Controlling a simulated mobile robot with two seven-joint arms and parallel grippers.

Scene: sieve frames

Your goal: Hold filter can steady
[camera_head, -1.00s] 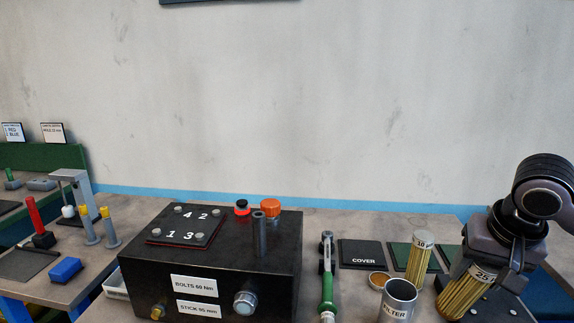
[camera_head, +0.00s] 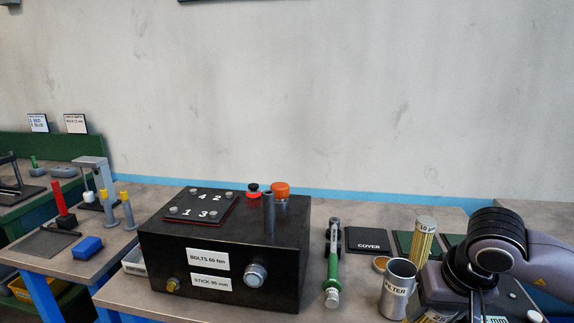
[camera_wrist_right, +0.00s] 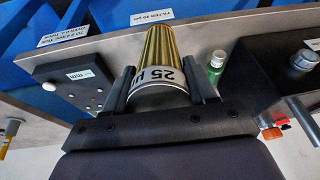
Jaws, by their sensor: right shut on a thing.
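The filter can (camera_head: 399,282) is a silver open-topped cylinder with a FILTER label. It stands upright on the table at the front right in the head view. My right gripper (camera_head: 445,306) is just right of the can, low in the picture. It is shut on a gold pleated filter cartridge marked 25 (camera_head: 436,317), which is mostly hidden behind the gripper in the head view. In the right wrist view the cartridge (camera_wrist_right: 162,60) sits between both fingers. The can is not clear there. No gripper holds the can. My left gripper is not in view.
A second gold cartridge marked 10 (camera_head: 421,245) stands behind the can. The black box (camera_head: 222,250) with bolts stands to the left.

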